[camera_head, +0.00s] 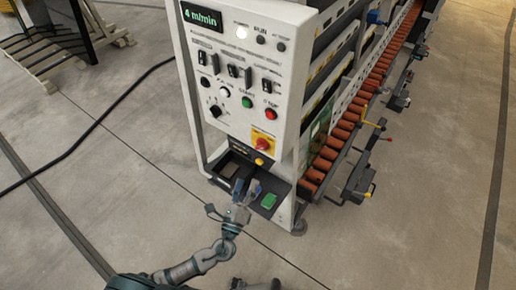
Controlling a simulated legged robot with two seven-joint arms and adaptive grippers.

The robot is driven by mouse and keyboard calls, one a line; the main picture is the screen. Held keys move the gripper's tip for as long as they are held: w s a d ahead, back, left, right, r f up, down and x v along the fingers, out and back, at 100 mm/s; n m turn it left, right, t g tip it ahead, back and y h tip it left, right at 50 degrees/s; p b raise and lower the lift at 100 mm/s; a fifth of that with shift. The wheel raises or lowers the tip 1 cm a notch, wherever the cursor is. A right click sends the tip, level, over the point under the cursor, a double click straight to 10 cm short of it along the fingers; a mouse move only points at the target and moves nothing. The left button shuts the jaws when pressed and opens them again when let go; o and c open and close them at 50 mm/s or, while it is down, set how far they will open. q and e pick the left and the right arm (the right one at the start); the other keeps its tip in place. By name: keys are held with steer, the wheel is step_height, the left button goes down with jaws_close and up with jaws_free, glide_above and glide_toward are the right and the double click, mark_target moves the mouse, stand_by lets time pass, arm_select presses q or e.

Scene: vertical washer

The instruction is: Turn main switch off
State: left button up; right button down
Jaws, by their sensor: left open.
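The main switch appears to be the red rotary knob on a yellow plate (264,144), low on the right of the white control panel (240,65). My left gripper (249,188) is open, below the switch and apart from it, in front of the dark tray-like ledge under the panel. The exact gap between its fingertips is small and hard to make out. The knob is not covered by the gripper. My right gripper does not show.
The panel also has a green button (247,102), a red button (270,114), black selector switches and a lit display (202,15). A roller conveyor (345,130) runs back right. A black cable (90,130) crosses the floor.

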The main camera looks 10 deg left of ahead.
mark_target(259, 149)
arm_select(q)
steer(key=p+x, duration=0.2)
steer(key=x, duration=1)
steer(key=shift+w+p, duration=0.2)
steer(key=shift+p, duration=0.15)
steer(key=c, duration=1.2)
